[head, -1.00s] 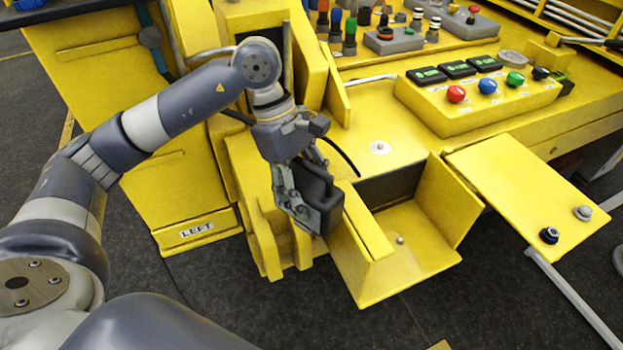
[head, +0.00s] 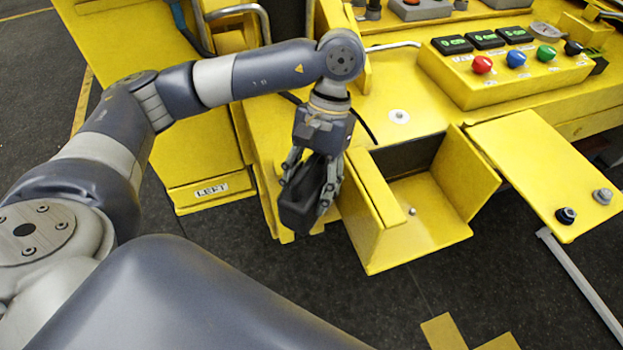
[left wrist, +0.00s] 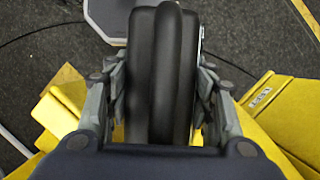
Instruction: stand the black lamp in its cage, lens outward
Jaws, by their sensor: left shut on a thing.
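The black lamp (head: 300,205) is held in my left gripper (head: 311,185), which is shut on it. It hangs tilted in front of the yellow machine, left of an open yellow box-like cage (head: 428,222). In the left wrist view the lamp (left wrist: 163,75) fills the space between the fingers (left wrist: 160,100); its rounded black back faces the camera. A thin pale edge shows on its right side there, and I cannot see the lens clearly. The cage has upright side walls and an open front, with a small bolt on its floor. My right gripper is not in view.
A yellow panel (head: 545,170) with two knobs lies right of the cage. A control box (head: 505,65) with coloured buttons stands behind. A curved handle (head: 393,46) and a black cable lie near the wrist.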

